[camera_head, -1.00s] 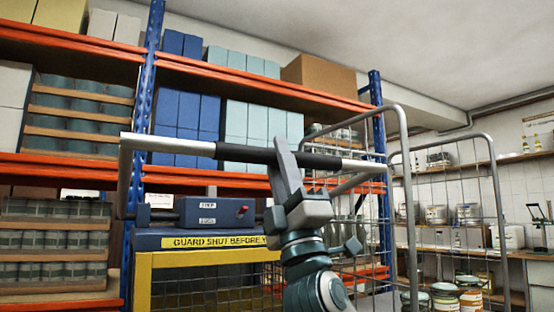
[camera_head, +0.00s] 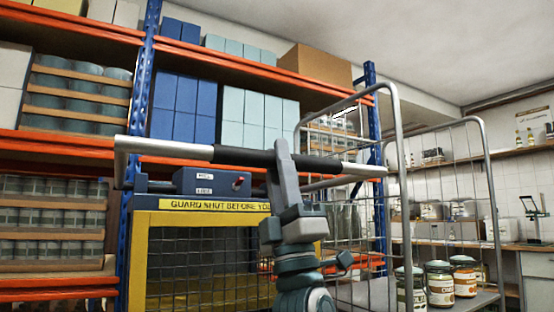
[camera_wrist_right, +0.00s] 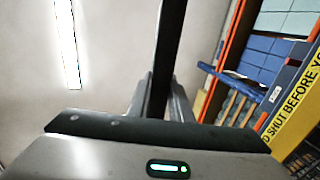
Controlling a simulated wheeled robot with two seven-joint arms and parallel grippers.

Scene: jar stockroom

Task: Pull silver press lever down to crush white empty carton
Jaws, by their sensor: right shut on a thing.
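The silver press lever (camera_head: 180,148) is a U-shaped bar with a black grip, running across the front of the press. My right gripper (camera_head: 281,158) is shut on the lever's black grip, near its middle. In the right wrist view the dark grip (camera_wrist_right: 171,50) runs between the fingers (camera_wrist_right: 160,100). The press has a blue head (camera_head: 205,182) and a yellow guard frame (camera_head: 138,270) with mesh. The white carton cannot be made out. My left gripper is not in view.
A wire cage trolley (camera_head: 398,130) stands right of the press, with several jars (camera_head: 438,284) on its deck. Blue and orange racking (camera_head: 60,144) with boxes and jars fills the back. A workbench (camera_head: 515,249) is at the far right.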

